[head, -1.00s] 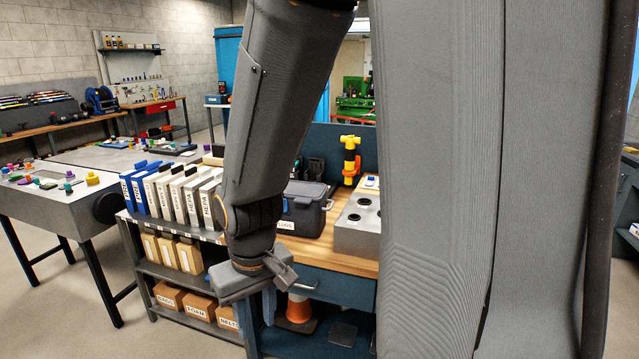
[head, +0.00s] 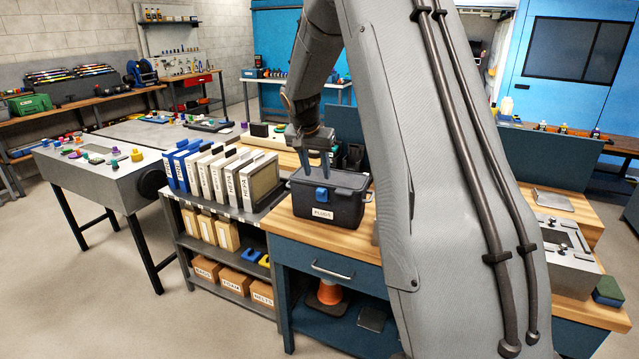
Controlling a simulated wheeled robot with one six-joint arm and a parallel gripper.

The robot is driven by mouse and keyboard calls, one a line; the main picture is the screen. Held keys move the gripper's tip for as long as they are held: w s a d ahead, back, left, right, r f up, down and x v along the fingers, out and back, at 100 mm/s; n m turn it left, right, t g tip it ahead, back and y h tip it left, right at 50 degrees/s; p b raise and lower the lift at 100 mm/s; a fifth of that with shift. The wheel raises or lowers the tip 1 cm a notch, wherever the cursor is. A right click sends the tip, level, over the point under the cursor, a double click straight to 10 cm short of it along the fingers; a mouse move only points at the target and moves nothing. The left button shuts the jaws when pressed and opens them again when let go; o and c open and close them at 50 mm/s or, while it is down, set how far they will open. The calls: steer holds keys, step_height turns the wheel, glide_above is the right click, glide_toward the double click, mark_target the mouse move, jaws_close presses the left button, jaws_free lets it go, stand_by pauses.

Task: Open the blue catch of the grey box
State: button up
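The grey box (head: 346,207) stands on the wooden top of a blue workbench, its lid down. A label reading "PLUGS" is on its front. The blue catch (head: 322,195) is at the top of the front face, above the label. My gripper (head: 316,170) points down just above the catch, in front of the lid. Its two fingers are apart with a gap between them, and nothing shows in it. Whether a fingertip touches the box cannot be told. My arm covers the bench to the right of the box.
White and blue binders (head: 215,175) stand on a shelf unit left of the box. A wooden drawer bench (head: 290,232) has a bare strip in front of the box. A grey metal fixture (head: 565,250) sits at the right. An orange cone (head: 329,291) stands on the lower shelf.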

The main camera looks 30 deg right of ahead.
mark_target(321, 190)
steer(key=shift+p+x, duration=1.4)
steer(key=shift+x, duration=2.35)
steer(key=shift+a, duration=0.15)
steer(key=shift+c, duration=0.4)
jaws_close()
